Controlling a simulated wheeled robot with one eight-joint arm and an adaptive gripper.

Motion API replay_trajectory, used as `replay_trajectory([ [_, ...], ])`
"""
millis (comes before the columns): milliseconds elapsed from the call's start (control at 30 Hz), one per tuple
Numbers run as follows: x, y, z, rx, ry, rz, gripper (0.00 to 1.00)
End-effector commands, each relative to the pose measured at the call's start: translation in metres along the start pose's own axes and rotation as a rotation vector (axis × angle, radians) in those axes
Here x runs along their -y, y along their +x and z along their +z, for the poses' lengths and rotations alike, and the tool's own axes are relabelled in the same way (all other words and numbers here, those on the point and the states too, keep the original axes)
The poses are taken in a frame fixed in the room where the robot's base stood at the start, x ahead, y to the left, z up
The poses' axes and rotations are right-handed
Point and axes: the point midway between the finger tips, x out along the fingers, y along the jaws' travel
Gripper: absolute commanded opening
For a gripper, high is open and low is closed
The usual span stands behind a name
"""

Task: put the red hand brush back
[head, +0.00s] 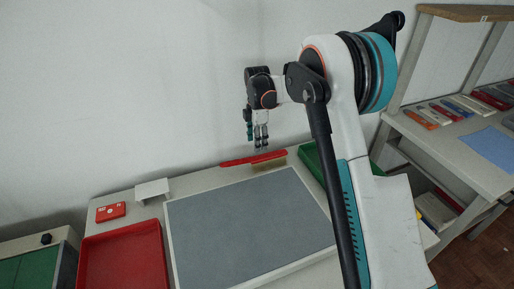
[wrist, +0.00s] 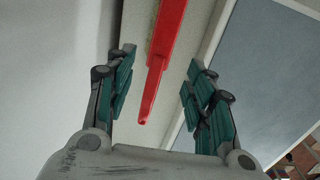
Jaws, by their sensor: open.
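The red hand brush (head: 254,159) lies along the back edge of the table, behind the grey mat, with pale bristles showing under its right part. My gripper (head: 261,148) is just above the brush, pointing down. In the wrist view the brush (wrist: 165,50) runs between the two open fingers, its narrow handle end toward the palm. My gripper (wrist: 158,95) is open and empty, with a gap on both sides of the handle. I cannot tell its exact height above the brush.
A grey mat (head: 245,220) covers the table's middle. A red tray (head: 122,260), a red box (head: 111,211) and a small white stand (head: 153,190) are at left. A green tray (head: 311,160) is at right, partly hidden by my arm. A shelf unit (head: 440,135) stands further right.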

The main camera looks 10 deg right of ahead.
Motion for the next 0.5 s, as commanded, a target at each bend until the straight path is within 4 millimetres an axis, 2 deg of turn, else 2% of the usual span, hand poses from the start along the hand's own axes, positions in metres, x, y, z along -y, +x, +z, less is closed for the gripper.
replay_trajectory([
  [100, 0.0, -0.016, 0.0, 0.0, 0.0, 0.0, 0.49],
  [333, 0.006, -0.036, 0.001, 0.001, 0.033, 0.012, 0.49],
  [500, 0.033, -0.079, 0.002, 0.003, 0.178, 0.063, 0.49],
])
